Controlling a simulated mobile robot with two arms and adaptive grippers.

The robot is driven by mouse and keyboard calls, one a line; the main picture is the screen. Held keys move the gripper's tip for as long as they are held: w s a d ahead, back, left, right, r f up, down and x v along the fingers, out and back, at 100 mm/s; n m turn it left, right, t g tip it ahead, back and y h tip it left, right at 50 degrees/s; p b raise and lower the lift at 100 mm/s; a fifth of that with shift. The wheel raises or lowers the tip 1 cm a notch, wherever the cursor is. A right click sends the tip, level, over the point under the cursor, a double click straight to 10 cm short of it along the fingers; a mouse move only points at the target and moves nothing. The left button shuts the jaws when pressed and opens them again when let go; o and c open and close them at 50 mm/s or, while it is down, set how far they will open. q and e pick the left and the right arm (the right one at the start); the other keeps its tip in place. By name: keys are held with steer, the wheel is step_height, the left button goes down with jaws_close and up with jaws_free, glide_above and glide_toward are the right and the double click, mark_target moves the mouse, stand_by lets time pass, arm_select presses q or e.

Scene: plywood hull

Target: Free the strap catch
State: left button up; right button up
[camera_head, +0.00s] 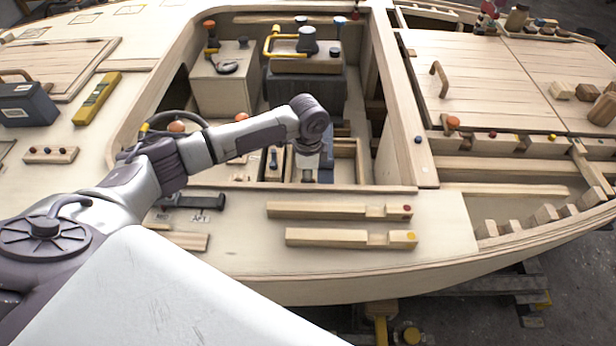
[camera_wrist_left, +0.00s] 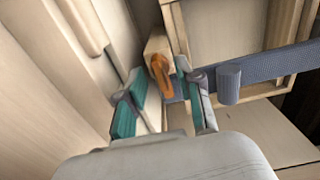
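The strap catch (camera_wrist_left: 160,70) shows in the left wrist view as an orange lever on a small wooden block. A blue-grey webbing strap (camera_wrist_left: 270,68) runs from beside it to the right. My left gripper (camera_wrist_left: 161,88) is open, with its two teal-padded fingers on either side of the orange lever. I cannot tell whether either pad touches it. In the head view my left arm reaches down into the hull opening, and the left gripper (camera_head: 308,172) is small and partly hidden there. The catch cannot be made out in that view. My right gripper is not in view.
The opening has a plywood rim (camera_head: 400,110) and wooden dividers around my gripper. A grey cylinder (camera_wrist_left: 229,84) stands at the strap, right of the fingers. A dark box (camera_head: 305,88) lies behind the arm. Two wooden bars (camera_head: 335,211) lie on the front deck.

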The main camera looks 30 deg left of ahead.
arm_select(q)
jaws_close()
stand_by(0.3)
